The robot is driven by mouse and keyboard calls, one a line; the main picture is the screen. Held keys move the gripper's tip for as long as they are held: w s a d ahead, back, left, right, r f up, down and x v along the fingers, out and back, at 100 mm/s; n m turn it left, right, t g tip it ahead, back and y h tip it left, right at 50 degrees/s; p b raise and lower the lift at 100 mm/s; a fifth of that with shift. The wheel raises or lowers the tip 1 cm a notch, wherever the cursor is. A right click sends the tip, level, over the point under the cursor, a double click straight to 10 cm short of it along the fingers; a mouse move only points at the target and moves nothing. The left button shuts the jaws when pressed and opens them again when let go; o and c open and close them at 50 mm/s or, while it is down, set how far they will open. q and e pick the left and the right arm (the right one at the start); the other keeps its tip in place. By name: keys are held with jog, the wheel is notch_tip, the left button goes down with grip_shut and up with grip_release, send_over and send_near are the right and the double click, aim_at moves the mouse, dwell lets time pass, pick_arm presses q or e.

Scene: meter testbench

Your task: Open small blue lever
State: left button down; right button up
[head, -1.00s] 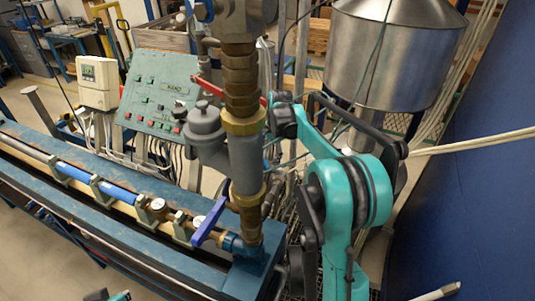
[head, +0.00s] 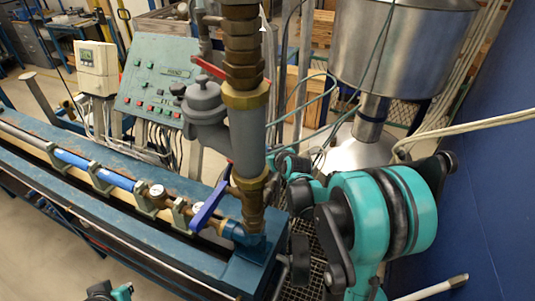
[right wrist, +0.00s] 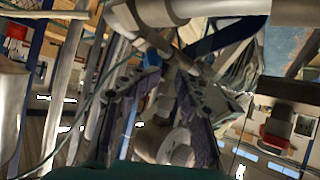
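A blue lever (head: 210,206) sits on the valve at the foot of the vertical pipe, slanting from lower left to upper right. My right arm reaches in from the lower right, and its far end passes behind the pipe, which hides the right gripper in the head view. In the right wrist view the right gripper (right wrist: 160,105) has its two grey-purple fingers spread apart, with nothing clearly held between them. I cannot surely pick out the lever in that view. Only a small teal and black piece of my left arm shows at the bottom left; its gripper is not visible.
The thick brass and grey pipe (head: 246,140) stands upright beside the lever. A red lever (head: 209,68) is higher up. A blue bench (head: 200,256) carries a blue tube (head: 118,179) and gauges. A control panel (head: 158,97) and steel tank (head: 400,48) stand behind.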

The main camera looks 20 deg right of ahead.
jog(key=w+n, duration=0.1)
jog(key=w+f+n+t+b, duration=0.1)
jog(key=w+d+f+n+h, duration=0.1)
jog(key=shift+w+n+t, duration=0.3)
jog(key=shift+w+t, duration=0.05)
jog(key=shift+t, duration=0.05)
dwell(0.4)
grip_shut()
